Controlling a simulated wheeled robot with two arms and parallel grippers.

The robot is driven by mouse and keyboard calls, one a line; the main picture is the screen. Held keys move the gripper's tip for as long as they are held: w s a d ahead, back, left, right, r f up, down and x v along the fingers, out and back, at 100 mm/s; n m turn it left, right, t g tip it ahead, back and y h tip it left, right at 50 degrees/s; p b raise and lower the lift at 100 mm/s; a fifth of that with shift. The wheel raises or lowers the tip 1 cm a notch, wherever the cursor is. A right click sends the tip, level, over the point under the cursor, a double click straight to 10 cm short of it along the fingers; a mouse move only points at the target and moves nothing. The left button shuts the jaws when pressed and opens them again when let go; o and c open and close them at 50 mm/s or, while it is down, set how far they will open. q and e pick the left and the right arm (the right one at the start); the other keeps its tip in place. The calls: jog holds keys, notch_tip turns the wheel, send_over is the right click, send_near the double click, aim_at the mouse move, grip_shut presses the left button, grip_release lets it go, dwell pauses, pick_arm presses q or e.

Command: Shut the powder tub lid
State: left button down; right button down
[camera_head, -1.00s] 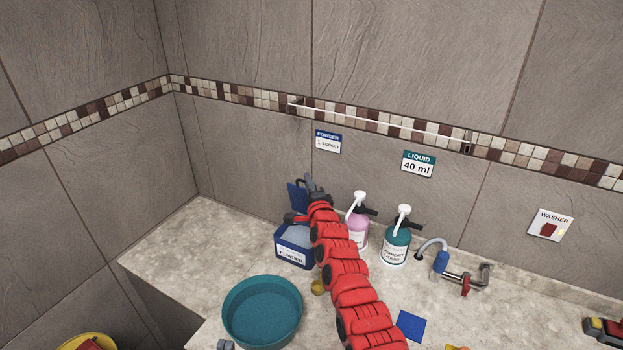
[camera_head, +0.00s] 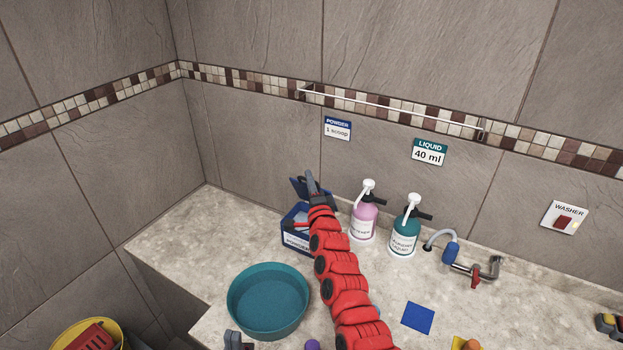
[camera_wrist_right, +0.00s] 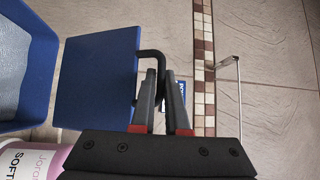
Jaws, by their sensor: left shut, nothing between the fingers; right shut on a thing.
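The blue powder tub (camera_head: 297,241) stands on the counter near the back wall, partly hidden behind my right arm. Its blue lid (camera_head: 298,189) is open, tilted up at the back of the tub. In the right wrist view the lid (camera_wrist_right: 97,78) is a flat blue panel beside the open tub (camera_wrist_right: 40,62), with pale powder inside. My right gripper (camera_head: 310,177) is at the lid's black handle (camera_wrist_right: 150,56); in the wrist view its fingers (camera_wrist_right: 162,88) are shut on that handle. My left gripper (camera_head: 234,341) shows only its grey tips at the bottom edge, shut and empty.
A pink bottle (camera_head: 363,222) and a teal pump bottle (camera_head: 404,232) stand right of the tub. A teal basin (camera_head: 268,301) is in front. A tap (camera_head: 460,262) and blue square (camera_head: 418,318) lie further right. Counter left of the tub is clear.

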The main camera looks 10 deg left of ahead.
jog(key=shift+s+a+f, duration=0.1)
jog(key=shift+s, duration=0.05)
dwell(0.4)
jog(key=c, duration=1.2)
grip_release()
jog(key=shift+s, duration=0.1)
jog(key=b+v, duration=0.4)
jog(key=v, duration=1.3)
jog(key=shift+b, duration=0.35)
jog(key=shift+s, duration=0.1)
